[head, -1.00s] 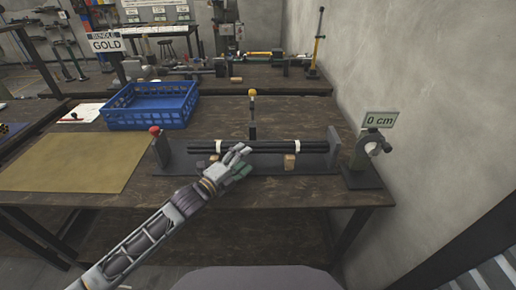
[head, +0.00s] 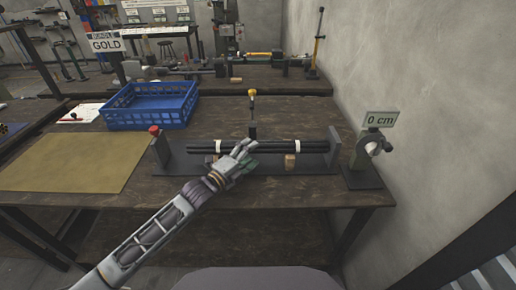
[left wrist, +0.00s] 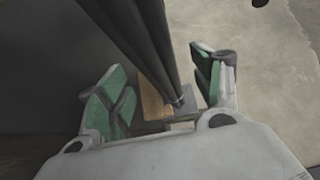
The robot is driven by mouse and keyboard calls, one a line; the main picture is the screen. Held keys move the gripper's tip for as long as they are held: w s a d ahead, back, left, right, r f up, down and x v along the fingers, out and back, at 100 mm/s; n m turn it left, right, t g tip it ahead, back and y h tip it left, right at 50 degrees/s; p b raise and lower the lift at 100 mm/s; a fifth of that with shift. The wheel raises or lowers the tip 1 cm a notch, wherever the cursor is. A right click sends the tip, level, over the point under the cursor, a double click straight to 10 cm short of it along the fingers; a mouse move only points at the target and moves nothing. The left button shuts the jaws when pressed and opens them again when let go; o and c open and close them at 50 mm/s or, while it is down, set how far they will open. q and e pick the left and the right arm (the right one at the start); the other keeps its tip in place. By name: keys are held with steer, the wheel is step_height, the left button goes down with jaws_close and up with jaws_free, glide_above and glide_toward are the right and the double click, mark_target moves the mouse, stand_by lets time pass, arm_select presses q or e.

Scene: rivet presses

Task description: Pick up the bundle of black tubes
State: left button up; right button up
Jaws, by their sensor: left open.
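The bundle of black tubes (head: 285,147) lies level across wooden blocks in a dark metal fixture, with white bands near its ends. My left gripper (head: 246,154) is at the front of the bundle, left of its middle. In the left wrist view the tubes (left wrist: 151,45) run between the two green-padded fingers (left wrist: 160,92), which are open with gaps on both sides. Part of the bundle is hidden behind the gripper in the head view. My right gripper is not seen.
A yellow-topped lever (head: 252,93) stands behind the bundle. A blue crate (head: 150,115) and gold mat (head: 75,162) are left.

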mark_target(256, 150)
arm_select(q)
steer(key=shift+x, duration=1.65)
steer(key=shift+f, duration=0.1)
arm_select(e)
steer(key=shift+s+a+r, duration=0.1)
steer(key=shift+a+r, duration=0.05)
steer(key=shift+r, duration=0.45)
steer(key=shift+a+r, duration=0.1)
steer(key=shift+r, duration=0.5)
arm_select(q)
jaws_close()
